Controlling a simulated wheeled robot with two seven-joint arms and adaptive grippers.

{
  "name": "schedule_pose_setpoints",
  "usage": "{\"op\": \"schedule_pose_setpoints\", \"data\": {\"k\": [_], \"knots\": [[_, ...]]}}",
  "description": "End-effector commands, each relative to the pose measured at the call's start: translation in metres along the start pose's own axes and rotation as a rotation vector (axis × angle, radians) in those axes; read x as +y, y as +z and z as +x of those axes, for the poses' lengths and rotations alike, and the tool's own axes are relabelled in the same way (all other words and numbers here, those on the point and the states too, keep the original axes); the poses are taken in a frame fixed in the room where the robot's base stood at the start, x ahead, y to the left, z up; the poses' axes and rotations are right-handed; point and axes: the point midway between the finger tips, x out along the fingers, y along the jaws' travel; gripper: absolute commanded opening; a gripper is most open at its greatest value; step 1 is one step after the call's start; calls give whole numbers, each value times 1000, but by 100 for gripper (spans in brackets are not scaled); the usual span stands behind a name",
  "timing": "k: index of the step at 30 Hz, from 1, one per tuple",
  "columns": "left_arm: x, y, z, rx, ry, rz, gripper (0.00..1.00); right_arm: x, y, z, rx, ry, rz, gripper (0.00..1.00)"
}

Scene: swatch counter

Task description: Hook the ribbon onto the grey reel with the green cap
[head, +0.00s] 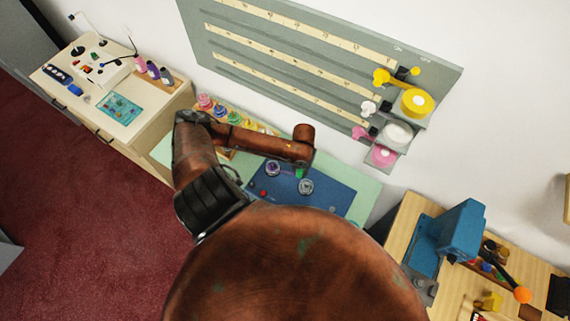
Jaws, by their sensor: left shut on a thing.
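My left arm reaches over the blue mat (335,198) on the counter. My left gripper (301,166) is under the brown wrist and mostly hidden by it. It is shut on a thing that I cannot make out. A small green patch (299,174) shows just below the wrist; I cannot tell whether it is a reel's cap or part of the ribbon. A grey reel (306,187) with a pale top stands on the mat close by. A reel with a purple top (272,168) stands to its left. I cannot pick out the ribbon for certain. My right gripper is out of view.
Several coloured spools (205,101) line the counter's back edge, partly behind my arm. A grey wall board (330,40) carries yellow (417,103), white (398,134) and pink (381,156) rolls. A blue device (455,231) stands on the right table. A cabinet (140,116) stands left.

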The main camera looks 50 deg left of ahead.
Motion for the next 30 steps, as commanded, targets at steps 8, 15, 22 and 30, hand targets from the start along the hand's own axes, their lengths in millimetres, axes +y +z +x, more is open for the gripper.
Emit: {"op": "schedule_pose_setpoints", "data": {"k": [8,15,22,30], "knots": [[-36,-4,-13,-8,9,308,6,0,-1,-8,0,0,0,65],[-38,-5,-4,-7,10,335,6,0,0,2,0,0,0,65],[-38,-4,18,-7,9,333,6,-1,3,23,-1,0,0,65],[-37,-4,43,-8,10,333,6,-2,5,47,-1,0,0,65]]}}
